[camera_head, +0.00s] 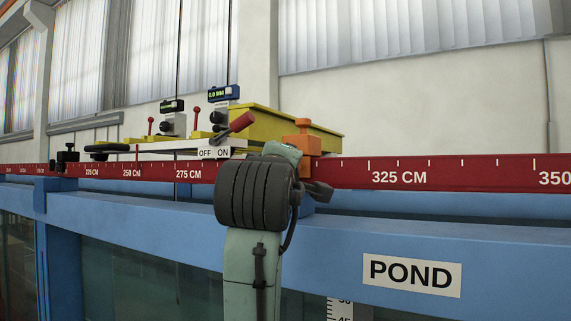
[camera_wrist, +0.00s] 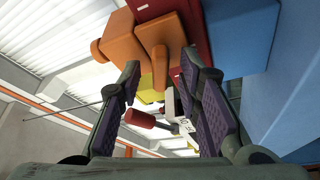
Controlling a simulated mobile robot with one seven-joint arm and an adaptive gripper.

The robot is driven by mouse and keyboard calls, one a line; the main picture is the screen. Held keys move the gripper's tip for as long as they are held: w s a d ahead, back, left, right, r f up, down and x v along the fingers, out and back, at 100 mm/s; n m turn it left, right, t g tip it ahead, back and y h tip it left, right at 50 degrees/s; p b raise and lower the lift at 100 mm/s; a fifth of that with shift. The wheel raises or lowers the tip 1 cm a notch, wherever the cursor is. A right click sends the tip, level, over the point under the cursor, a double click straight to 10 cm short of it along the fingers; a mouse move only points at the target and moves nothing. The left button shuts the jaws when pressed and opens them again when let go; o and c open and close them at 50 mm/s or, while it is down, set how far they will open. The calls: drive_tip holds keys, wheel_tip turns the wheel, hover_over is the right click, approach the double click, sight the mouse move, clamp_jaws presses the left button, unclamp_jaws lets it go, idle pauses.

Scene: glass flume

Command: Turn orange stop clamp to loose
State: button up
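In the wrist view the orange clamp body (camera_wrist: 136,38) is at the top, with a rounded orange lever (camera_wrist: 160,52) sticking out toward my gripper. My gripper (camera_wrist: 162,72) is open, with one purple-padded finger on each side of the lever's end. I cannot tell whether either finger touches it. In the head view my gripper is mostly hidden behind my wrist.
The red scale rail (camera_head: 440,173) runs along the blue flume beam (camera_head: 500,245). The yellow carriage (camera_head: 280,126) carries a red-handled lever (camera_head: 238,124) by an OFF/ON plate (camera_head: 213,153); the handle also shows below the clamp in the wrist view (camera_wrist: 139,118). The rail right of the clamp is clear.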

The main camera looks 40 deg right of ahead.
drive_tip(key=v, duration=1.2)
